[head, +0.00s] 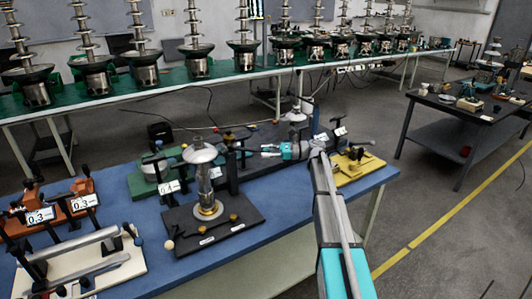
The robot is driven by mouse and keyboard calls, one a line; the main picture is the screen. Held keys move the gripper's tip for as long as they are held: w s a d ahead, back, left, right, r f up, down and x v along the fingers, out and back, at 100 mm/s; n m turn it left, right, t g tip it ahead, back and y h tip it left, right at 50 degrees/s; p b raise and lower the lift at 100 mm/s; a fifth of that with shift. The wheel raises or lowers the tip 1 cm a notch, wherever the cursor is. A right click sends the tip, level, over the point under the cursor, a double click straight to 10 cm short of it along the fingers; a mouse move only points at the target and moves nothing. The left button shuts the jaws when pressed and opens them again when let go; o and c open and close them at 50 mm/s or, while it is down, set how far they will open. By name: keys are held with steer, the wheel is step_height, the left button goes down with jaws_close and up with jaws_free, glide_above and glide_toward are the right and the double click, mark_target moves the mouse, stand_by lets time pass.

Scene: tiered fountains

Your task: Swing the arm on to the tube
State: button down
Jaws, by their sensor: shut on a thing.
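A clear upright tube (204,186) with a shiny metal dome cap (200,153) stands on a brass ring on a black base plate (214,224), in the middle of the blue bench. Just behind and right of it is a black upright stand (232,165) with dark arm parts near the top. My gripper (266,151) comes in from the right, level with the top of the stand and to the right of the tube. It is shut on a small dark part beside the stand. The fingertips are small, so the exact grip on this part is hard to tell.
Orange clamps with 0,3 labels (40,216) and metal cylinders on a cream board (92,262) fill the bench's left. A green fixture (150,178) stands behind the tube, a yellow one (357,165) at the right end. Tiered fountains (196,60) line the back table.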

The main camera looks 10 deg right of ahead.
steer(key=shift+w+d, duration=0.15)
steer(key=shift+c, duration=1.6)
jaws_free()
steer(key=shift+d, duration=0.15)
steer(key=shift+a, duration=0.2)
steer(key=shift+d, duration=0.1)
steer(key=d, duration=0.4)
steer(key=s+d, duration=0.1)
steer(key=d, duration=0.2)
steer(key=s+d, duration=0.1)
steer(key=d, duration=0.3)
steer(key=shift+d, duration=0.35)
